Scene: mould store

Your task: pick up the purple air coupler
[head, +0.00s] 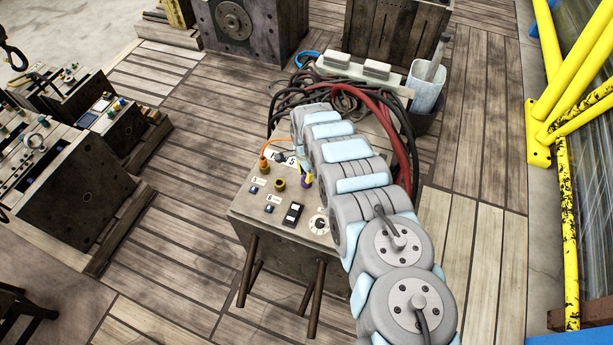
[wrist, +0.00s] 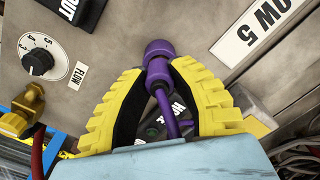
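The purple air coupler (wrist: 159,58) is in the middle of the wrist view, its round end against the grey block face. A purple hose runs from it back between the fingers of my gripper (wrist: 158,72). The yellow, ribbed fingers with black inner pads bow around the hose, and their tips press on the coupler from both sides. I cannot tell whether the coupler touches the block.
The mould block (head: 265,225) has a dial (wrist: 38,58), "FLOW" labels and several fittings. A brass fitting with a red hose (wrist: 25,108) is left of the fingers. Dark and red hoses (head: 388,125) lie behind. Bare plank floor is left of the block.

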